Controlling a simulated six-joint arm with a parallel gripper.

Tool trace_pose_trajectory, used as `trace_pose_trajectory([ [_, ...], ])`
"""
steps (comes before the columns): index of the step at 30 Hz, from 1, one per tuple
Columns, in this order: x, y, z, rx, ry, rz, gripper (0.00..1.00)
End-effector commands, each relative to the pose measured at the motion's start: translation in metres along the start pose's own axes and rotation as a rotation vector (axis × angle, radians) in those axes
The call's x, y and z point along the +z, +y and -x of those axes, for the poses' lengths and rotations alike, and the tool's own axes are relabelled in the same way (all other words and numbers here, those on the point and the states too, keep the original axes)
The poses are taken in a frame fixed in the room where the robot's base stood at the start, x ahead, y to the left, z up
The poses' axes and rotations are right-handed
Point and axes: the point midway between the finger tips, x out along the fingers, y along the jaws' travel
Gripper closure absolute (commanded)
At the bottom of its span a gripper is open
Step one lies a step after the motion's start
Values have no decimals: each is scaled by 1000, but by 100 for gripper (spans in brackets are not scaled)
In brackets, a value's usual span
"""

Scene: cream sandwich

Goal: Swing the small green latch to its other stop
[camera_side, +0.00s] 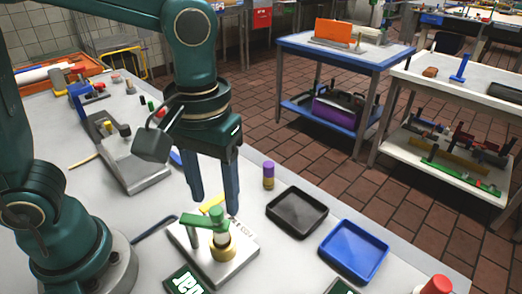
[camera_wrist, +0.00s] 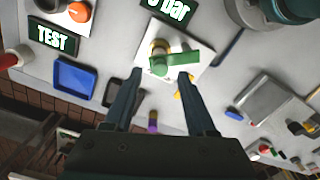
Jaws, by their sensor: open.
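The small green latch (camera_side: 194,220) is a flat lever on a brass fitting (camera_side: 222,246), fixed to a pale square plate (camera_side: 240,262). In the side view its arm points left from the pivot. In the wrist view the latch (camera_wrist: 180,60) points right, and the brass fitting (camera_wrist: 159,46) shows beside it. My gripper (camera_side: 213,203) points down just behind the latch, its two fingers apart with nothing between them. In the wrist view my gripper (camera_wrist: 160,75) has its fingertips on either side of the latch's near side; I cannot tell whether they touch it.
A black tray (camera_side: 297,212) and a blue tray (camera_side: 353,250) lie right of the plate. A purple and yellow cylinder (camera_side: 268,175) stands behind. A blue bent rod (camera_side: 150,230) lies left of the plate. A dark display (camera_side: 184,281) sits in front.

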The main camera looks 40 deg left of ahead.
Motion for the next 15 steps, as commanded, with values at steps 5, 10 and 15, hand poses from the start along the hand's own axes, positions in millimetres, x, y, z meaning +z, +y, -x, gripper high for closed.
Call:
trace_pose_trajectory([
  [5,-1,1,22,3,3,0,44],
  [10,0,0,30,1,1,1,44],
  [15,0,0,31,0,0,1,44],
])
